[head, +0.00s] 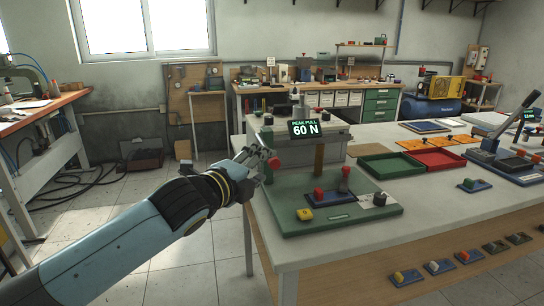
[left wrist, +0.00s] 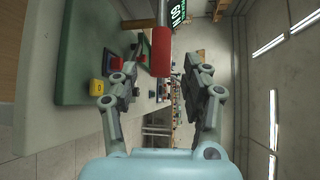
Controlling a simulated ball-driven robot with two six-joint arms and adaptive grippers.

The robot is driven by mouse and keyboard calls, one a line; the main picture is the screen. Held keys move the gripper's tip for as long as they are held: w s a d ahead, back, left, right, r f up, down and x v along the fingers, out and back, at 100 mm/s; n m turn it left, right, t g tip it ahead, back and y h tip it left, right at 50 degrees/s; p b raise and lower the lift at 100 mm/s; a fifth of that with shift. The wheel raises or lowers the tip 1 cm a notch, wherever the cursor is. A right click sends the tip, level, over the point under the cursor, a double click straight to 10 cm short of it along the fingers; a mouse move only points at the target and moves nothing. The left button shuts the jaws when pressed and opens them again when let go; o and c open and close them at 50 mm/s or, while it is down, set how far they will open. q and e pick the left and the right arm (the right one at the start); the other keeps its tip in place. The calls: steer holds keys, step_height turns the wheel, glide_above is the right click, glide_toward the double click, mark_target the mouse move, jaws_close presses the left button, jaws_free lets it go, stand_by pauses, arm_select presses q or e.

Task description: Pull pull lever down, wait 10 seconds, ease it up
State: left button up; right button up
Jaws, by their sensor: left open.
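The pull lever's red handle (left wrist: 161,52) shows in the left wrist view, at the end of a grey rod, between the spread fingertips. In the head view the handle end (head: 274,163) is a small red knob at the left edge of the green test station (head: 340,215). My left gripper (head: 259,158) is at the handle, and its fingers partly hide the lever. It is open in the left wrist view (left wrist: 160,68), with a gap on both sides of the handle. The display (head: 304,128) reads "PEAK PULL 60 N". My right gripper is not in view.
Green (head: 391,166) and red (head: 437,159) trays lie to the right. Open floor lies left of the table.

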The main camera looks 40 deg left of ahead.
mark_target(272, 161)
arm_select(q)
steer(key=w, duration=0.5)
steer(key=shift+w+a+f, duration=0.15)
steer(key=shift+w+f, duration=0.1)
steer(key=shift+f, duration=0.15)
jaws_close()
